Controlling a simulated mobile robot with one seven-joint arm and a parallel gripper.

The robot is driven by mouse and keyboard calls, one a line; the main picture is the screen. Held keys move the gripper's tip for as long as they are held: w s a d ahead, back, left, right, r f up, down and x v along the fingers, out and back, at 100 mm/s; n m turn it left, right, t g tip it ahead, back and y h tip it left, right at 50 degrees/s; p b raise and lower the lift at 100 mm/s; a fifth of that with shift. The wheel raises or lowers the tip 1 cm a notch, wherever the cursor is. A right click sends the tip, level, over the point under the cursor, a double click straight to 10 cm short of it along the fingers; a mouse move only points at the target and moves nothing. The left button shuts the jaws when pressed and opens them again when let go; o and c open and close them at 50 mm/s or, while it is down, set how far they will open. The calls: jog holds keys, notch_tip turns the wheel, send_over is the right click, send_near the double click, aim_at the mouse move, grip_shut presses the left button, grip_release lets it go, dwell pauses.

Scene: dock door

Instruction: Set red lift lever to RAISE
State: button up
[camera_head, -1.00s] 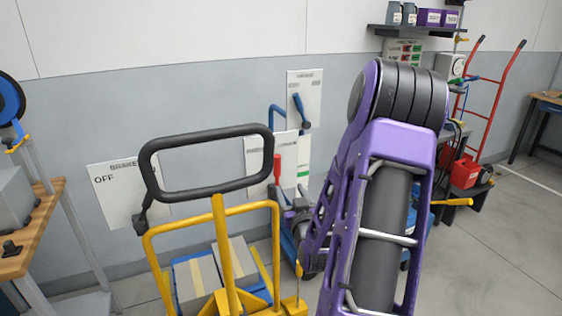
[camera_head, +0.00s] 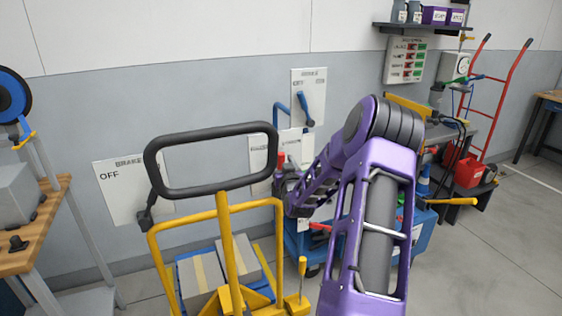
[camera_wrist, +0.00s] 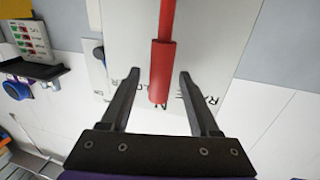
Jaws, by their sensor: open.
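The red lift lever (camera_wrist: 160,72) runs down from the top of the wrist view, its thick grip ending between the fingers of my gripper (camera_wrist: 159,74). My gripper is open, one finger on each side of the grip, with gaps visible on both sides. Depth between fingertips and grip is hard to tell. Behind the lever is a white label plate (camera_wrist: 222,38); its lettering is inverted and partly covered by the lever and fingers, so I cannot read the marked position. In the head view, only a bit of the red lever (camera_head: 281,157) shows above my gripper.
A blue lever (camera_head: 304,106) is on a plate just above. A yellow cart with a black handle (camera_head: 212,188) stands close on the left, before a brake plate (camera_head: 112,190) reading OFF. A blue wheeled cart (camera_head: 421,238) is right of my arm.

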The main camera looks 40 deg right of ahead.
jog(key=shift+w+d, duration=0.15)
jog(key=shift+w, duration=0.25)
grip_shut()
dwell(1.3)
